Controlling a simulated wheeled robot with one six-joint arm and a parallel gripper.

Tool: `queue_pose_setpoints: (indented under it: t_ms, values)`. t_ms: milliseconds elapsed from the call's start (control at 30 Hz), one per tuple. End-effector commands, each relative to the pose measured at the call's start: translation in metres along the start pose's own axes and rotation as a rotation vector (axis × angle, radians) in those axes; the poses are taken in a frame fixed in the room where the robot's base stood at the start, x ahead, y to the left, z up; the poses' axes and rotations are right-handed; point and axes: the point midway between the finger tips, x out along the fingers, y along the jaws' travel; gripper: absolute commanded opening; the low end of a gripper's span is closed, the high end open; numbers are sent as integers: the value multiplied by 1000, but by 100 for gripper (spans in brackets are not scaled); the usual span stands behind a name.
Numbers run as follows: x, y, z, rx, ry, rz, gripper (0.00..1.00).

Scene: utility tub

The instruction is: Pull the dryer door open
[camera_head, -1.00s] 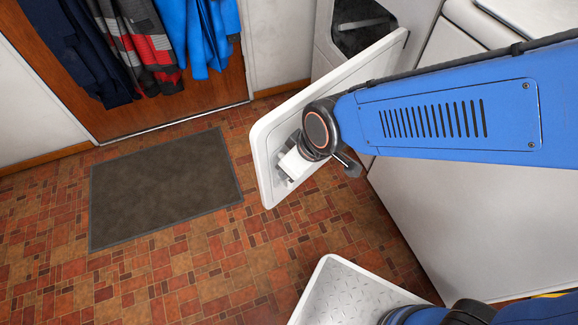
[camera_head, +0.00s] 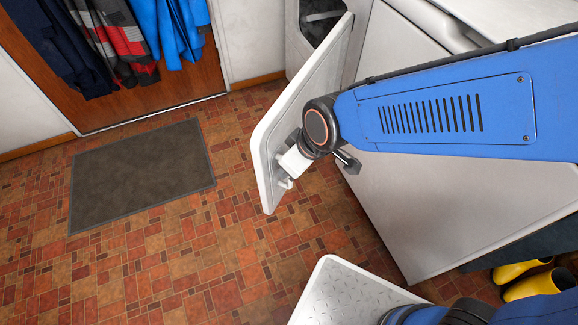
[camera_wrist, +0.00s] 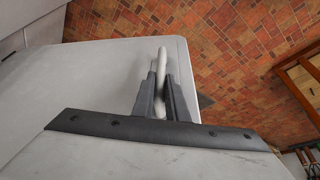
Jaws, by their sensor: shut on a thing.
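The dryer door (camera_head: 318,88) is a white panel that stands swung out from the dryer (camera_head: 297,40), whose dark opening shows behind it in the head view. My gripper (camera_head: 284,182) is at the door's near lower edge, shut on the pale door handle. In the wrist view, the two dark fingers of my gripper (camera_wrist: 161,100) close around the door handle (camera_wrist: 162,62), which stands up from the flat door face (camera_wrist: 95,85). Part of the door is hidden behind my blue arm.
A white appliance (camera_head: 430,205) stands to the right, beneath my arm. Yellow boots (camera_head: 535,285) stand at the lower right. A dark mat (camera_head: 142,175) lies on the tiled floor at left, before a wooden door (camera_head: 150,110) with hanging coats.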

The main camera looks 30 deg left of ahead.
Motion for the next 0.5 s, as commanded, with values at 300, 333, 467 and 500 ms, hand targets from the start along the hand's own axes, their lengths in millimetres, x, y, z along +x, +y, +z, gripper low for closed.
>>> queue_pose_setpoints:
  t_ms: [300,333,467,500]
  values:
    - [0,1,0,3,0,0,20]
    - [0,0,0,3,0,0,27]
    - [0,0,0,2,0,0,30]
    - [0,0,0,2,0,0,30]
